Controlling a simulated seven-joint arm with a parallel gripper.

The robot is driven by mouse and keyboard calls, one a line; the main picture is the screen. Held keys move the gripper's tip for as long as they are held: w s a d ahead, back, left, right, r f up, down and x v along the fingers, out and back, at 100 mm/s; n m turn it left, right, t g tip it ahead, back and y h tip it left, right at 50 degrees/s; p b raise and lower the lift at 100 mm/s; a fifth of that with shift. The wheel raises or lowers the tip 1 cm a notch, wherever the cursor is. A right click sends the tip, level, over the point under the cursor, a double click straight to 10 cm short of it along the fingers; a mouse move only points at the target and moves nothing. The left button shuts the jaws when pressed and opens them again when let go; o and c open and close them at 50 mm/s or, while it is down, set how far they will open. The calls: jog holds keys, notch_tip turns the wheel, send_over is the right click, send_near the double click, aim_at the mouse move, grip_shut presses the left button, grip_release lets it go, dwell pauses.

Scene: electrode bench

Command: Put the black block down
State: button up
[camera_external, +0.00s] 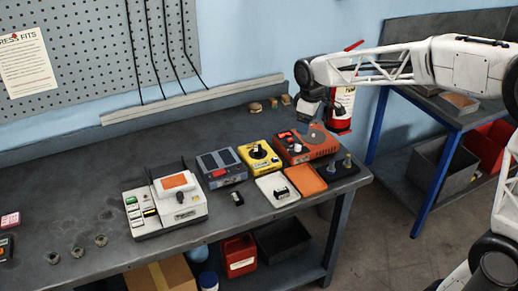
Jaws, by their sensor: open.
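A small black block (237,199) with a pale mark rests on the grey bench (110,200), in front of the grey-blue device. Another small dark piece (281,192) sits in the white tray (268,182); I cannot tell for sure which of the two is the task's block. My gripper (312,120) is open at the end of the white arm, high over the bench's right back part, apart from both pieces. No block shows in it, though its fingertips are small and dark here.
A white device (150,222), grey-blue device (222,179), yellow device (258,160) and orange-red device (318,146) stand in a row. An orange tray (306,180) and a dark stand with pegs (338,168) are at right. The bench's left middle is mostly clear.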

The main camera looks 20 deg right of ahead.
jog(key=s+d+f+m, duration=0.1)
jog(key=s+d+m, duration=0.2)
jog(key=s, duration=1.3)
jog(key=s+d+f+m+t, duration=0.1)
jog(key=s+m, duration=0.4)
jog(key=s, duration=1.2)
jog(key=shift+d+f+t, duration=0.3)
jog(key=shift+d+f, duration=0.3)
jog(key=shift+d, duration=0.6)
